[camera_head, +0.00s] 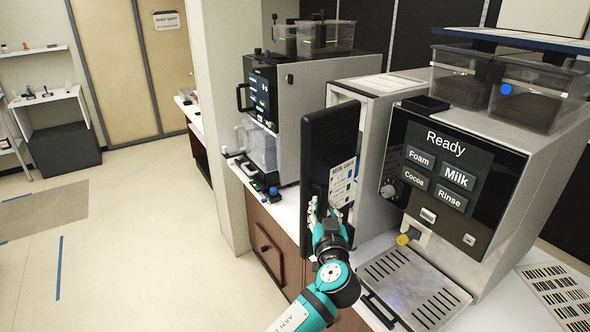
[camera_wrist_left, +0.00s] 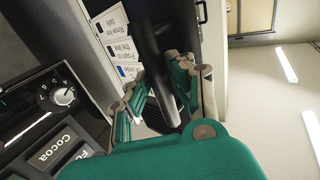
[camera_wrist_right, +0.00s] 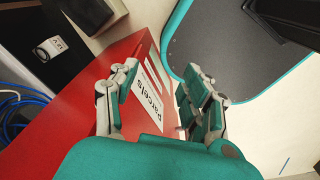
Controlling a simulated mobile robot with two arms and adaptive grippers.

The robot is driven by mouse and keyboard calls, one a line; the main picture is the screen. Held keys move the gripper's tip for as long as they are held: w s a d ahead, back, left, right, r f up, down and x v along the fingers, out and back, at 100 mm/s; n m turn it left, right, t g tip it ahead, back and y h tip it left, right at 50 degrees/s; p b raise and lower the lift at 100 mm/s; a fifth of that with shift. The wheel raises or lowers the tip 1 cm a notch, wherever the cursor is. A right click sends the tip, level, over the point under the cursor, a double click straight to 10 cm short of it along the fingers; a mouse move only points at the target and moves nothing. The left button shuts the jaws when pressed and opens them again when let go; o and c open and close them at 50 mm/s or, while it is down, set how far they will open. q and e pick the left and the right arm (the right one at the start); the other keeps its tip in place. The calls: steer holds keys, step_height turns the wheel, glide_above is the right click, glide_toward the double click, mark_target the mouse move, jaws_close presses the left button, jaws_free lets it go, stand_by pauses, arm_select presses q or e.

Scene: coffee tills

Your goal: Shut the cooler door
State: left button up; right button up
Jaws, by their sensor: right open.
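The cooler (camera_head: 386,90) is a pale box between the two coffee machines. Its black door (camera_head: 327,135) stands open, swung out toward me, with paper labels (camera_head: 342,180) on its right-hand face. My left gripper (camera_head: 328,215) is at the lower part of the door. In the left wrist view its fingers (camera_wrist_left: 168,92) lie on either side of a dark upright bar (camera_wrist_left: 152,50), beside the labels. Whether they clamp it is unclear. My right gripper (camera_wrist_right: 160,95) is open and empty, seen only in its wrist view.
The coffee machine (camera_head: 455,165) with a drip tray (camera_head: 412,285) stands right of the cooler, another machine (camera_head: 310,100) to its left. In the right wrist view, a red parcels box (camera_wrist_right: 95,100) and a teal-edged grey panel (camera_wrist_right: 230,45) are near.

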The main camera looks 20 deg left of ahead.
mark_target(309, 202)
arm_select(q)
jaws_close()
arm_select(e)
steer(key=shift+d, duration=0.35)
arm_select(q)
steer(key=shift+w+a+r+b, duration=0.1)
steer(key=shift+w+a+b, duration=0.15)
steer(key=shift+a, duration=0.4)
steer(key=shift+w+a+f+b, duration=0.15)
steer(key=shift+w+a, duration=0.15)
steer(key=shift+a, duration=0.4)
steer(key=shift+w+a+r+b, duration=0.2)
steer(key=shift+w+a, duration=0.1)
steer(key=shift+a, duration=0.35)
arm_select(e)
steer(key=shift+f, duration=0.6)
arm_select(q)
steer(key=shift+w+a+b, duration=0.4)
steer(key=shift+w+a, duration=0.15)
steer(key=shift+a, duration=0.2)
steer(key=shift+w+a+b, duration=0.35)
steer(key=shift+w+a, duration=0.15)
steer(key=shift+a, duration=0.2)
steer(key=shift+w+a, duration=0.25)
steer(key=shift+a, duration=0.05)
arm_select(e)
steer(key=shift+a+f, duration=0.15)
steer(key=shift+f, duration=0.7)
